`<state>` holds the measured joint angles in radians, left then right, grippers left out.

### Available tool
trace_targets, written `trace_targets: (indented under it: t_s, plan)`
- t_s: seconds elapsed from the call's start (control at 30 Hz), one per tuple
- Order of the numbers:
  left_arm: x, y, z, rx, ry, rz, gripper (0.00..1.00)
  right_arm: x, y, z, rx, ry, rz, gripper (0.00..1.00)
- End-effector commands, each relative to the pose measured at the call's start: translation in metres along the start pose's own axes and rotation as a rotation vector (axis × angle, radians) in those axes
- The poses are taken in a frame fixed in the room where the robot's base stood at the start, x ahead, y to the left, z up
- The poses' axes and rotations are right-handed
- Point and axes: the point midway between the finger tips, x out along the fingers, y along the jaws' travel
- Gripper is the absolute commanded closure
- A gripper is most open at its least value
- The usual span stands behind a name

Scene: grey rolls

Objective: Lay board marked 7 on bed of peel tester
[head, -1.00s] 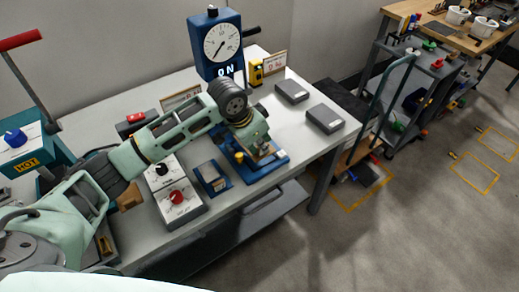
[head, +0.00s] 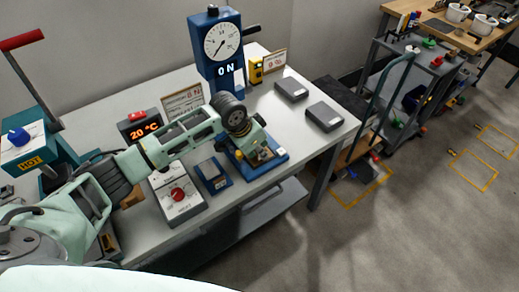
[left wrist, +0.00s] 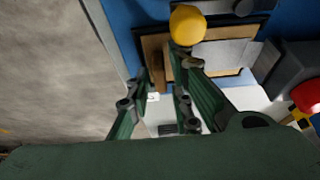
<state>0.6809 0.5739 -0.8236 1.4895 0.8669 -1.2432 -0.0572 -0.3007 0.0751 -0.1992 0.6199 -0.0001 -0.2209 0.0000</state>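The peel tester (head: 222,45) is a blue column with a dial reading "0 N" and a blue base (head: 280,157) near the table's front edge. My left gripper (head: 262,157) is low over that base. In the left wrist view its two green fingers (left wrist: 163,72) are apart, with a gap between them. Under the tips lies a tan board (left wrist: 222,78) with a grey strip across it, within a dark-edged bed (left wrist: 262,22) beside a yellow knob (left wrist: 188,25). No number is legible on the board. I cannot tell whether the fingers touch it. My right gripper is not in view.
Left of the base are a small blue unit with a grey top (head: 212,174) and a grey control box with a red knob (head: 178,196). Two dark grey blocks (head: 292,89) (head: 325,117) lie to the right. A "20 °C" display (head: 143,128) stands behind my arm.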

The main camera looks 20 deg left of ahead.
Motion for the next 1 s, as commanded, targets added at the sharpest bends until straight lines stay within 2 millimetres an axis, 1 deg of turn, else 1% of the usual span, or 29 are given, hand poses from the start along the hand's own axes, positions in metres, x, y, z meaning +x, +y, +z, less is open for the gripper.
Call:
trace_targets:
  t_s: [0.03,0.07,0.37,0.47,0.57,0.8,0.9,1.0]
  plan:
    - [0.000,0.000,0.000,0.000,0.000,0.000,0.73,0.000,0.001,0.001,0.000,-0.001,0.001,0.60]
    - [0.000,0.000,0.000,0.000,0.000,0.000,0.71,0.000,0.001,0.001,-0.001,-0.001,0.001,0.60]
    - [-0.001,0.000,-0.001,0.000,0.000,-0.001,0.71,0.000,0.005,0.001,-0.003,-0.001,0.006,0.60]
    - [-0.007,-0.001,-0.002,0.001,0.001,-0.001,0.71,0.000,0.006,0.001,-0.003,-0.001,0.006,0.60]
    - [-0.021,-0.001,-0.002,0.002,0.002,-0.003,0.71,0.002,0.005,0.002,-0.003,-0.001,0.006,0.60]
    - [-0.073,-0.001,-0.002,0.001,0.004,-0.003,0.71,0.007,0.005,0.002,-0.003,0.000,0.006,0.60]
    - [-0.092,-0.001,-0.001,0.002,0.002,-0.002,0.71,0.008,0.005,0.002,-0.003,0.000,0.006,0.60]
    - [-0.108,-0.001,-0.002,0.000,0.002,-0.002,0.71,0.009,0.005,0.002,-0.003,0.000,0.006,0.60]
